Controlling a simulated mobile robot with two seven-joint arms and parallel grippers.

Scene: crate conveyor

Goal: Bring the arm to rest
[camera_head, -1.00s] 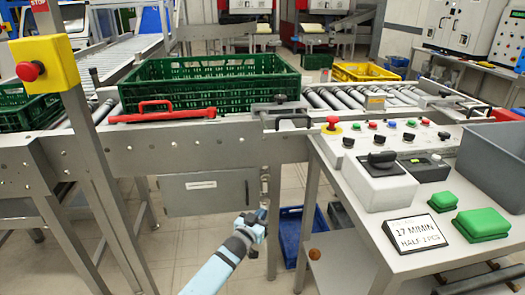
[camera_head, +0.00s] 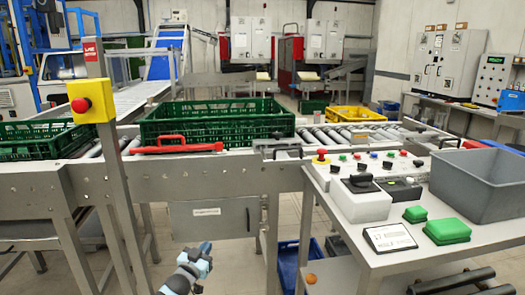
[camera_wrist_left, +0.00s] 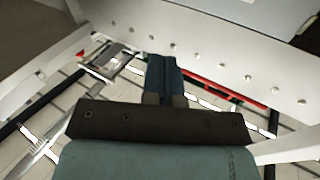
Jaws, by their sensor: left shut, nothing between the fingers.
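My left arm comes in at the bottom of the head view, with its gripper (camera_head: 205,247) low in front of the conveyor frame, below the rail and near the grey box under it. The gripper is shut and empty. In the left wrist view its blue fingers (camera_wrist_left: 163,75) are together, with nothing between them. They appear apart from the conveyor frame. My right gripper is not in view.
A green crate (camera_head: 215,128) stands on the conveyor behind a red handle (camera_head: 178,147). To the right is a control table (camera_head: 345,262) with buttons, green blocks and a grey bin (camera_head: 478,190). A yellow post box (camera_head: 92,101) stands left. Floor below is partly clear.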

